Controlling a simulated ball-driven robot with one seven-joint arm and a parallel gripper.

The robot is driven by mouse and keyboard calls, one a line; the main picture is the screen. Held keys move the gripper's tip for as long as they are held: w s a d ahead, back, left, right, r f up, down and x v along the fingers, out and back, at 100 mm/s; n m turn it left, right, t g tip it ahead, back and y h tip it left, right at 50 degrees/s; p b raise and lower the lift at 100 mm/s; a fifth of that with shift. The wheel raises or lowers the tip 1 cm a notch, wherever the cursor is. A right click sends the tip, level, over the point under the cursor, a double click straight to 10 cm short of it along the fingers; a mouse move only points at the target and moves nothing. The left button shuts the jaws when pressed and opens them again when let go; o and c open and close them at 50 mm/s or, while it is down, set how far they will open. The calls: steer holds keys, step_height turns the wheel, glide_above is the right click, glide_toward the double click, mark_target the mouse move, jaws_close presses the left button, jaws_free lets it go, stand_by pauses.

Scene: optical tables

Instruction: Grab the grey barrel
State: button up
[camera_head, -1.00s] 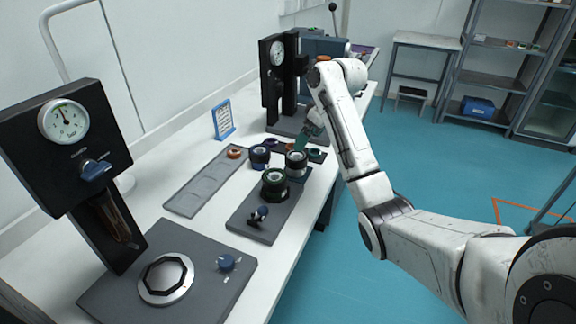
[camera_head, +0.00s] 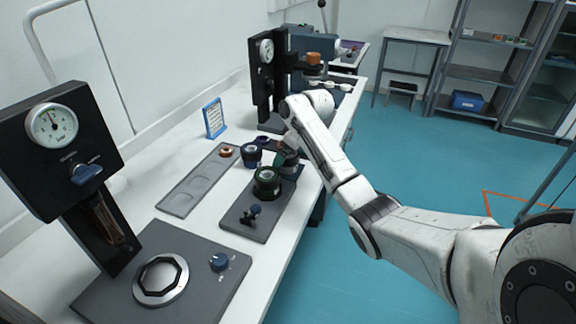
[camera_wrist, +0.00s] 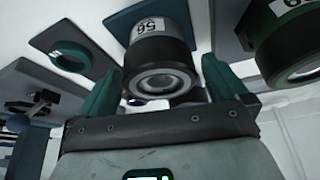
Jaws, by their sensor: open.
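The grey barrel (camera_wrist: 160,35) has a black collar, a glass lens and a "56" label in the wrist view. In the head view the grey barrel (camera_head: 291,169) stands on a dark plate, partly hidden by my gripper. My gripper (camera_head: 286,147) is right at it. In the wrist view my gripper (camera_wrist: 161,72) is open, its green fingers to either side of the barrel's collar. I cannot tell whether they touch it.
A green barrel (camera_head: 267,182) stands close by, and a blue barrel (camera_head: 252,154) is to the left. A grey tray (camera_head: 190,187) with round recesses lies left of them. A dark gauge stand (camera_head: 268,85) rises behind. The floor at right is mostly clear.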

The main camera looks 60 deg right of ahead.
steer(key=shift+c, duration=0.3)
steer(key=c, duration=1)
steer(key=shift+r, duration=0.1)
steer(key=shift+c, duration=0.2)
steer(key=shift+r, duration=0.1)
